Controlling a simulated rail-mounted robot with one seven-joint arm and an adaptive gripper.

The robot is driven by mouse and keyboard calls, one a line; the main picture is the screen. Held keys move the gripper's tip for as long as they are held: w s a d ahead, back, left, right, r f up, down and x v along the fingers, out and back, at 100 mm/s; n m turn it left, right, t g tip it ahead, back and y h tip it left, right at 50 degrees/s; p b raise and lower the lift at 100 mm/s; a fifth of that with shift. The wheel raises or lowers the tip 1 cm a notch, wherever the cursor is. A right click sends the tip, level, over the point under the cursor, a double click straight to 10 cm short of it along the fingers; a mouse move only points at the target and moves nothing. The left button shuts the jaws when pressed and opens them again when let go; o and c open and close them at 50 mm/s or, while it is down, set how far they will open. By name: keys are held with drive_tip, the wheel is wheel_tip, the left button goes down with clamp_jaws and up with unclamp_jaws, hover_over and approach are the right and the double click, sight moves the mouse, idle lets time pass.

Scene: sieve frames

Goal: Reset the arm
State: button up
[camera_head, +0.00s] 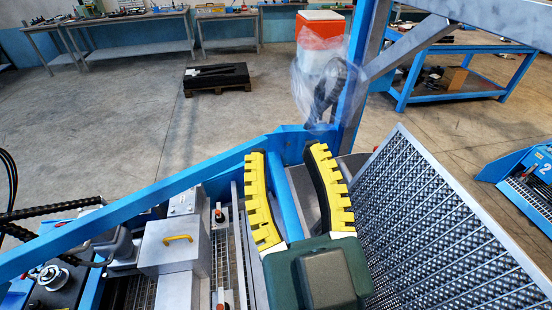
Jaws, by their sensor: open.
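My gripper (287,150) shows in the head view at the lower middle. Its two yellow and black toothed fingers are spread wide apart, with nothing between them but part of a blue frame bar behind. The fingers point away from me, toward the blue rail. The dark green gripper body (320,272) fills the bottom middle. A large sieve frame (450,230) with a metal mesh stands tilted just right of my gripper. I cannot tell whether the gripper touches it.
A blue rail (130,207) crosses in front, meeting a blue post (357,80) wrapped with clear plastic. A grey box with a yellow handle (176,245) sits at left. Blue machinery (522,180) stands at right. Workbenches (130,28) line the back; the floor (150,120) between is mostly open.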

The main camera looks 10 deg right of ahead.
drive_tip(key=shift+f, duration=0.1)
wheel_tip(320, 180, up, 18)
drive_tip(key=p, duration=1.8)
drive_tip(key=shift+r+p, duration=0.25)
drive_tip(key=shift+p, duration=0.05)
